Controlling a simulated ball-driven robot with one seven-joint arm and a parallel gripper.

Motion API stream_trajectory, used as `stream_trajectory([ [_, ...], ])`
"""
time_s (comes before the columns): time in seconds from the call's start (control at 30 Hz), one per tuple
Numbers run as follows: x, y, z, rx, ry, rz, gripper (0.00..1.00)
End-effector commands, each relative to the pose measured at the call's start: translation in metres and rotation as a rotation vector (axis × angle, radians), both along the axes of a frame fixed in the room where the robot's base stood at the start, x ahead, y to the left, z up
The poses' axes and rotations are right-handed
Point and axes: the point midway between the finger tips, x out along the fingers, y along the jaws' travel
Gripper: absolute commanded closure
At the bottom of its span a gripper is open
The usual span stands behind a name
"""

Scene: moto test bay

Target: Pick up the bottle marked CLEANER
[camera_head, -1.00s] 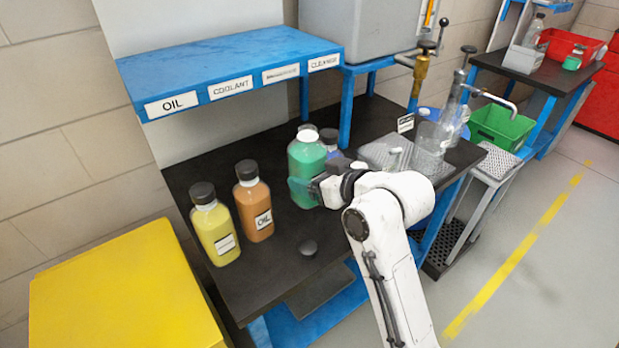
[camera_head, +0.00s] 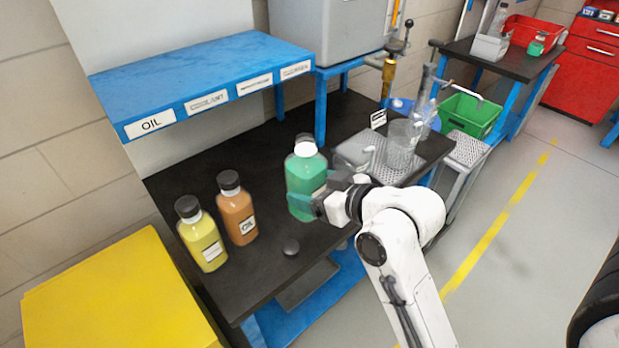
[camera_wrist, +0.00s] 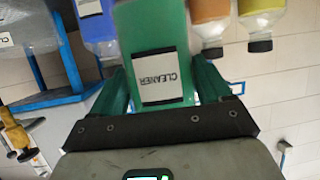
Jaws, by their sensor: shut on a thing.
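The green bottle (camera_head: 303,174) with a white cap stands upright at the middle of the black bench, its base partly hidden by my gripper. In the wrist view its label reads CLEANER, and the bottle (camera_wrist: 150,28) lies between both fingers. My gripper (camera_head: 312,200) is shut on the bottle's body from the right in the head view; the fingers (camera_wrist: 162,82) flank the label in the wrist view. I cannot tell whether the bottle's base touches the bench.
An orange OIL bottle (camera_head: 237,212) and a yellow bottle (camera_head: 202,238) stand to the left. A blue bottle (camera_wrist: 97,25) shows in the wrist view. A blue shelf (camera_head: 200,78) overhangs behind; a clear beaker (camera_head: 401,148) stands right.

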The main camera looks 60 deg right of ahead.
Motion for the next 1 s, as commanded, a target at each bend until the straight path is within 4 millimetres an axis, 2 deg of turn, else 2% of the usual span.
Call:
stream_trajectory([
  [0.03,-0.002,0.001,0.006,-0.002,-0.002,-0.001,0.77],
  [0.5,-0.017,0.005,0.011,-0.001,-0.004,0.0,0.77],
  [1.0,-0.022,0.007,0.012,-0.002,-0.005,-0.001,0.77],
])
